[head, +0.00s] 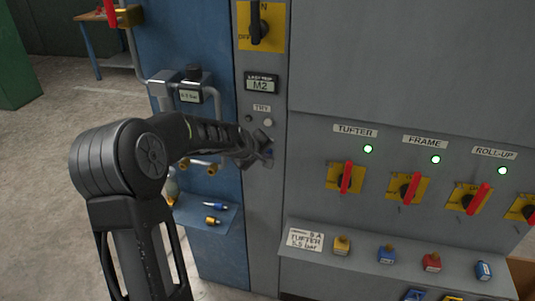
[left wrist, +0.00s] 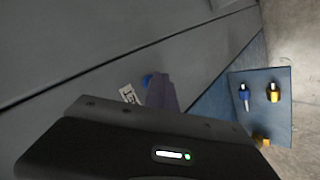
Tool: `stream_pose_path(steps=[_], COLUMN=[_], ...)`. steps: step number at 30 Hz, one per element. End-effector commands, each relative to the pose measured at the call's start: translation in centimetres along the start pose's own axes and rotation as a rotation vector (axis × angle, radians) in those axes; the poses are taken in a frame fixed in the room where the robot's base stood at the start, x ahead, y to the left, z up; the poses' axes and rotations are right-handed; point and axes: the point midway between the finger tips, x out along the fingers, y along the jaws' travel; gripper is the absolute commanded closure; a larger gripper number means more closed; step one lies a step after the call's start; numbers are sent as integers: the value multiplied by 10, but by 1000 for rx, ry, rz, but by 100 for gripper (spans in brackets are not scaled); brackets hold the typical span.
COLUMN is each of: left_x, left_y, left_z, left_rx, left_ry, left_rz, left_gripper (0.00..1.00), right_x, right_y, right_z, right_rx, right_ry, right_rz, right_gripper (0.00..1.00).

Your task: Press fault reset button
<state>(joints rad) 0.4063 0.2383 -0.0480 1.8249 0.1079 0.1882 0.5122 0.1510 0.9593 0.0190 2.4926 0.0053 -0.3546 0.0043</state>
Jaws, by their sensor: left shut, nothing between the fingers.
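A small blue part, which looks like the reset button (head: 269,153), shows on the narrow grey panel in the head view, mostly hidden by my left gripper (head: 258,157). In the left wrist view the blue button (left wrist: 147,79) shows right beside the fingertips (left wrist: 161,92), with a partly hidden white label (left wrist: 128,94) near it. My left gripper is shut and empty, its tips at the panel face. I cannot tell whether they touch or press the button. My right gripper is in neither view.
Above are a TRY label (head: 262,108), an M2 display (head: 261,84) and a yellow-backed rotary switch (head: 261,27). To the right are red-handled switches (head: 345,177) under green lamps. A blue shelf (head: 226,228) with connectors juts out at lower left.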

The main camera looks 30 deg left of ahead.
Motion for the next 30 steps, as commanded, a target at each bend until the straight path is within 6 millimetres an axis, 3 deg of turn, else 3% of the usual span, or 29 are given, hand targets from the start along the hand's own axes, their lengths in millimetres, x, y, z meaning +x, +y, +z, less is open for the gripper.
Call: stream_pose_path(steps=[30], left_x=[-20], left_y=[-15], left_z=[14], left_rx=[0], left_ry=[1], left_rz=[1], left_gripper=[100], right_x=[9], right_y=[4], right_z=[0], right_rx=[0], right_ry=[0], right_rz=[0], right_gripper=[100])
